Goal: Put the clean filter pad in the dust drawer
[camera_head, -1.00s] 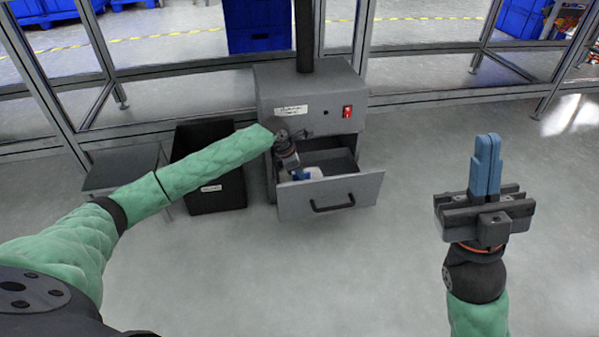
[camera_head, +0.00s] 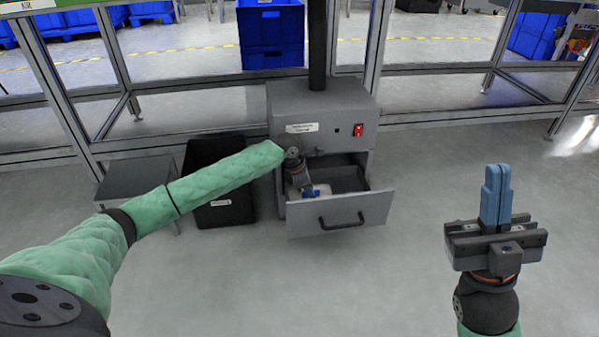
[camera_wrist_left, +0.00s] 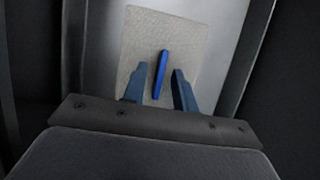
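The pale filter pad (camera_wrist_left: 185,40) with a blue upright tab (camera_wrist_left: 161,75) lies in the open dust drawer (camera_head: 338,214) of the grey cabinet. My left gripper (camera_wrist_left: 158,88) reaches down into the drawer. Its two blue fingers stand apart on either side of the tab, with gaps showing, so it is open. In the head view the pad (camera_head: 323,189) is partly hidden by the left gripper (camera_head: 309,193). My right gripper (camera_head: 496,194) is raised at the right, its blue fingers together and empty.
The grey cabinet (camera_head: 300,108) has a red switch (camera_head: 358,130). A black bin (camera_head: 222,206) and a small grey table (camera_head: 128,180) stand left of it. The floor (camera_head: 300,285) in front of the drawer is clear.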

